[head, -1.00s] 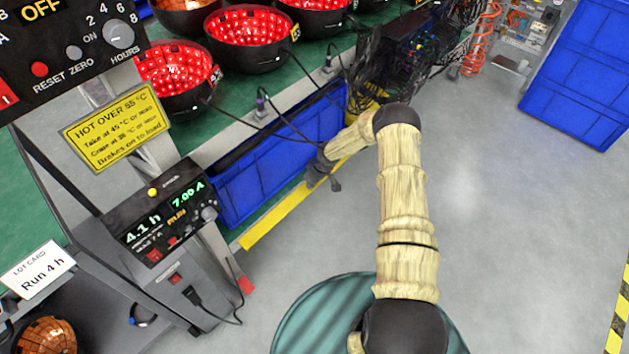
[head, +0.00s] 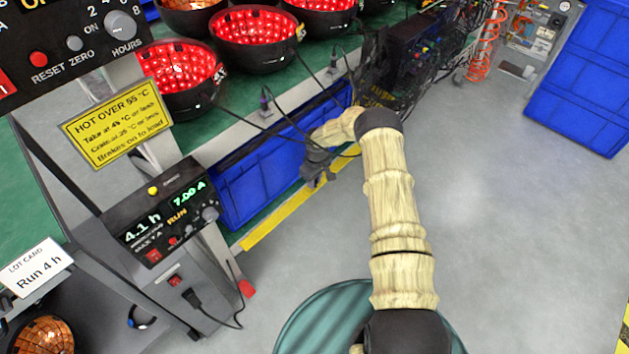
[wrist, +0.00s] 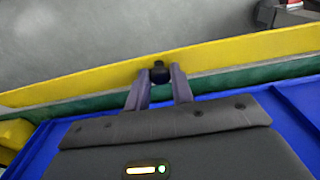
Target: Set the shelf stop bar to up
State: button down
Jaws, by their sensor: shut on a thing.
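The yellow stop bar (head: 275,215) runs along the front edge of the low shelf, in front of the blue bin. In the wrist view, the bar (wrist: 85,82) crosses the picture with a green strip just beside it. A small black knob (wrist: 160,75) sits at the middle of the bar. My gripper (wrist: 161,71) is shut on this knob, one finger on each side. In the head view my gripper (head: 319,181) is at the bar, and the knob is hidden there. I cannot tell the bar's exact tilt.
The blue bin (head: 235,190) stands behind the bar, under the green bench. Red-lit bowls (head: 257,38) and dark cables are above. A control box (head: 165,225) stands at left. Another blue bin (head: 585,75) is at right. The grey floor (head: 500,200) is clear.

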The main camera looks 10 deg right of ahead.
aim_at(316, 184)
jog(key=shift+s+a+f, duration=0.1)
jog(key=c, duration=1.2)
grip_release()
notch_tip(316, 184, up, 17)
jog(key=p, duration=0.3)
jog(key=shift+s+d+r, duration=0.2)
jog(key=shift+s+d, duration=0.15)
